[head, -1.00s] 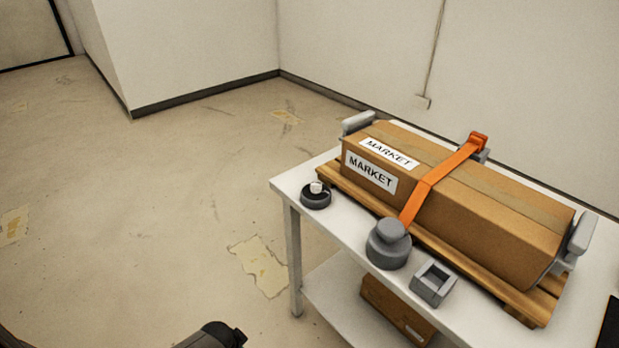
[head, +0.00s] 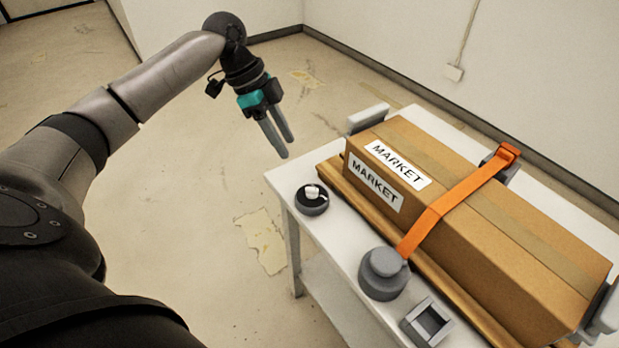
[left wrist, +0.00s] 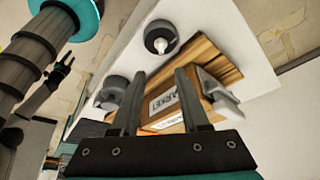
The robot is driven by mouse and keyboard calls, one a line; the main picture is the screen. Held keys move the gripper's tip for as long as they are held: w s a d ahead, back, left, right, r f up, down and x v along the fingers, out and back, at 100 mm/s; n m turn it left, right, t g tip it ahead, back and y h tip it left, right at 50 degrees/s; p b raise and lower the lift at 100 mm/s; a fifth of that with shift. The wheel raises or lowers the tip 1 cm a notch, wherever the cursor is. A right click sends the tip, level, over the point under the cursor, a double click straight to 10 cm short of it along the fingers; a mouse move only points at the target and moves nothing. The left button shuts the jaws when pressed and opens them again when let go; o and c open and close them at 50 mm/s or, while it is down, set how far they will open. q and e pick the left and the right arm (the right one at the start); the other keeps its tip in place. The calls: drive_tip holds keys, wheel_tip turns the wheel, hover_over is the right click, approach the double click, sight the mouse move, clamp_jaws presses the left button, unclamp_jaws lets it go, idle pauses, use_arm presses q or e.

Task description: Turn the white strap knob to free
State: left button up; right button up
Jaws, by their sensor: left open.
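The white knob (head: 311,191) sits on a round black base (head: 312,207) at the table's near left corner. It also shows in the left wrist view (left wrist: 163,44), above the space between my fingers. My left gripper (head: 286,147) is open and empty, in the air to the upper left of the knob and apart from it. An orange strap (head: 435,212) runs over the cardboard box (head: 480,230) labelled MARKET. A dark shape like my right gripper (left wrist: 63,67) shows small in the left wrist view; its jaws are unclear.
The box lies on a wooden pallet (head: 335,178) on a white table (head: 288,182). A grey round knob-like part (head: 383,273) stands by the strap's near end, beside a grey square holder (head: 427,322). Grey end brackets flank the box. Floor left of the table is clear.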

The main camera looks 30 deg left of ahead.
sight(311, 188)
use_arm(q)
drive_tip(key=b+x, duration=0.2)
drive_tip(key=x, duration=1)
drive_tip(key=shift+w+f, duration=0.15)
drive_tip(key=shift+f, duration=0.2)
use_arm(e)
drive_tip(key=f, duration=0.2)
drive_tip(key=d, duration=0.1)
drive_tip(key=shift+s+f, duration=0.35)
drive_tip(key=shift+f, duration=0.05)
use_arm(q)
clamp_jaws()
use_arm(e)
drive_tip(key=shift+w, duration=0.15)
